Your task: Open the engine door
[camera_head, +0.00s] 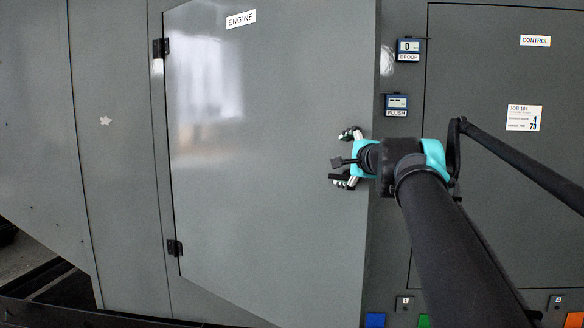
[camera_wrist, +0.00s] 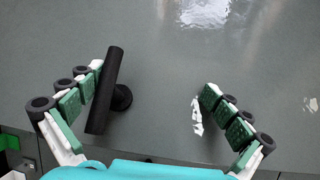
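The grey engine door (camera_head: 255,150), labelled ENGINE, is hinged on its left side. Its bottom edge slopes down to the right, so it stands partly swung out towards me. My gripper (camera_head: 346,157) is at the door's right side. In the wrist view the gripper (camera_wrist: 155,88) is open, fingers spread over the door face. A black T-shaped handle (camera_wrist: 107,92) stands between the fingers, close beside the left finger; I cannot tell if they touch. The right finger is well apart from it. In the head view the handle is hard to tell from my gripper.
The control panel (camera_head: 480,80) lies right of the engine door, behind my arm. Small DROOP (camera_head: 408,48) and FLUSH (camera_head: 396,104) units sit between them. Door hinges (camera_head: 161,48) are at the left. Blue (camera_head: 376,320) and orange (camera_head: 574,320) blocks show at the bottom.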

